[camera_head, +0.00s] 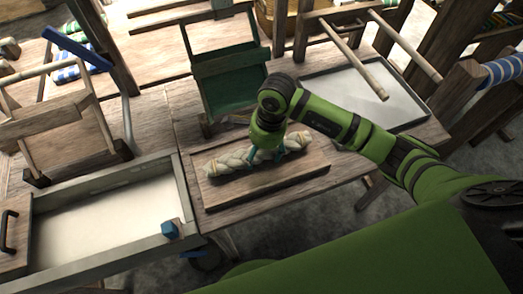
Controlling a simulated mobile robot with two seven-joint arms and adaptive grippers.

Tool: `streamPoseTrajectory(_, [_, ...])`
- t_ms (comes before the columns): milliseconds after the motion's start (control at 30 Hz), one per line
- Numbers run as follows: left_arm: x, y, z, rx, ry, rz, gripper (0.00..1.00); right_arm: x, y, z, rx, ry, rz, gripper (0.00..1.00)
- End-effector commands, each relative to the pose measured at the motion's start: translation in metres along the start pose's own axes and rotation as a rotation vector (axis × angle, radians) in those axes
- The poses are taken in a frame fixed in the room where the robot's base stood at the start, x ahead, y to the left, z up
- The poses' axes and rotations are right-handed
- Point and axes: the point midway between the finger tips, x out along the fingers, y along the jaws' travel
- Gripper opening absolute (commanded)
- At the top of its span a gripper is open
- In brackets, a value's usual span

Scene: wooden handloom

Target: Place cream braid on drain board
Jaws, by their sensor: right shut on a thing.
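The cream braid (228,162) is a thick twisted hank that lies along a wooden board (232,194), which I take for the drain board, in the middle of the camera_head view. My right gripper (266,156) comes down from above and is shut on the braid near its middle. The green wrist covers part of the braid. I cannot tell whether the braid rests fully on the board or is held just above it. My left gripper is not in view.
A grey-rimmed basin (181,195) with pale contents stands at the left, with a small blue block (170,229) on its near rim. A green wooden stand (231,86) is behind the board. A shallow metal-edged tray (367,96) lies at the right.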

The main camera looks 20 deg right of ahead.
Motion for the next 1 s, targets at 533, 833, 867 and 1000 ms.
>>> streamPoseTrajectory(533, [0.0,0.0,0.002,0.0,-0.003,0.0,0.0,0.015,-0.001,-0.003,0.0,0.0,-0.003,0.82])
streamPoseTrajectory(833, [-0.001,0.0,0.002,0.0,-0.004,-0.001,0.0,0.014,-0.001,-0.002,0.0,0.0,-0.003,0.98])
streamPoseTrajectory(867, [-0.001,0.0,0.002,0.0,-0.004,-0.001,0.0,0.014,-0.001,-0.002,0.0,0.0,-0.002,0.98])
streamPoseTrajectory(1000, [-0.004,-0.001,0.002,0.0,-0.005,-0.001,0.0,0.011,-0.001,-0.002,0.0,-0.001,-0.002,0.98])
